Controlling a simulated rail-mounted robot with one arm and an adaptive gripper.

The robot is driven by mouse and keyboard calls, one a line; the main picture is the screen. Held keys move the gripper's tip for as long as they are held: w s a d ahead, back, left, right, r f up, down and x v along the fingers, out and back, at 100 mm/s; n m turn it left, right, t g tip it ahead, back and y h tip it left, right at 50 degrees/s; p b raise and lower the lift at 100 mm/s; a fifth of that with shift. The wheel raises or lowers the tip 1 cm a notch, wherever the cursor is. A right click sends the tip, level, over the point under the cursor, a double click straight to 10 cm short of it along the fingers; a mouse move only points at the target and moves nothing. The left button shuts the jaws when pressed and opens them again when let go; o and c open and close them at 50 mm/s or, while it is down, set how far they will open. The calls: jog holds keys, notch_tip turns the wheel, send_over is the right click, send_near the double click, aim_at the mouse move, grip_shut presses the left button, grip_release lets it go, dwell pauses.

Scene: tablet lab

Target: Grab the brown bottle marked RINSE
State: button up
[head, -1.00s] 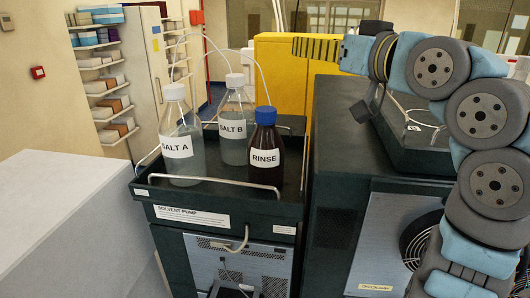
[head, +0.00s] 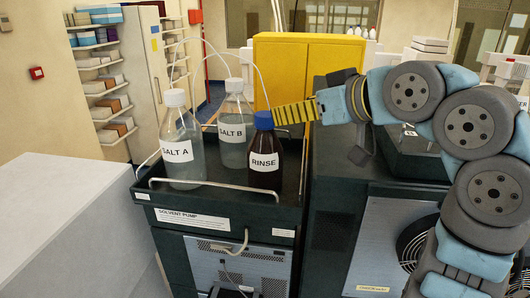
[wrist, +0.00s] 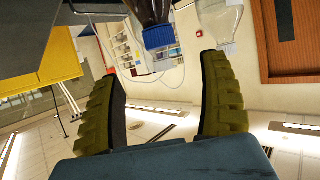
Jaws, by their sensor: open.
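The brown RINSE bottle (head: 264,176) is dark, has a blue cap and a white label, and stands upright at the front right of the solvent pump's top tray. My gripper (head: 279,116) reaches in from the right, its yellow ribbed fingers level with the blue cap and just right of it. In the wrist view the bottle's blue cap (wrist: 159,36) shows upside down at the top, in the gap between and beyond the two spread fingers (wrist: 160,70). The gripper is open and empty. Whether a finger touches the cap I cannot tell.
Clear bottles SALT A (head: 181,150) and SALT B (head: 234,133), with white caps and thin tubes, stand left of and behind the brown bottle. A metal rail (head: 215,184) edges the tray (head: 144,188). A dark instrument (head: 333,200) stands right; a yellow cabinet (head: 300,60) is behind.

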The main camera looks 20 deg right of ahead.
aim_at(268, 115)
jog(key=shift+p+x, duration=2.05)
jog(key=shift+x, duration=2.85)
jog(key=c, duration=1.4)
